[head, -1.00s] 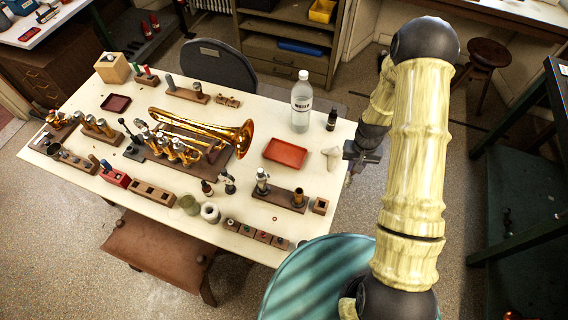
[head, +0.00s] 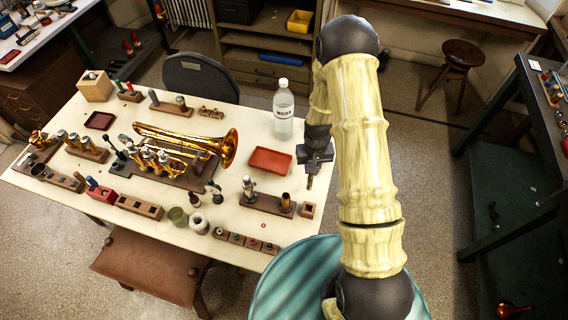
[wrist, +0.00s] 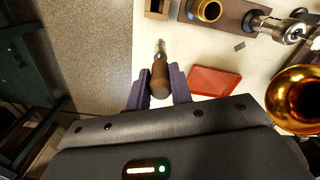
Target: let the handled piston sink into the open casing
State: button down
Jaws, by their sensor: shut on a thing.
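My gripper (head: 314,160) is shut on the brown handle (wrist: 160,78) of the handled piston, whose metal end (wrist: 160,47) points away from the jaws in the wrist view. In the head view the piston (head: 310,182) hangs below the jaws near the table's right edge. The open casing (head: 286,203) is a short brass tube upright on a dark wooden base, apart from the piston and nearer the front of the table. In the wrist view the casing (wrist: 209,10) shows its round open mouth at the top edge, partly cut off.
A silver valve part (head: 248,188) stands on the same base, left of the casing. A small holed wooden block (head: 308,210) sits to its right. A red tray (head: 270,160), a clear bottle (head: 283,112) and a brass horn (head: 195,145) are on the table.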

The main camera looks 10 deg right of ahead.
jog(key=s+a+r+m+p, duration=0.3)
jog(key=s+a+r+m, duration=0.1)
jog(key=a+r+m, duration=0.5)
jog(key=shift+s+a+r+p, duration=0.2)
jog(key=shift+r+p, duration=0.1)
jog(key=shift+p, duration=0.1)
jog(key=shift+f, duration=0.15)
jog(key=shift+w+f+b, duration=0.1)
jog(key=shift+f+b, duration=1.45)
jog(key=shift+f, duration=0.25)
jog(key=shift+f+b, duration=1.25)
jog(key=shift+f, duration=0.55)
grip_release()
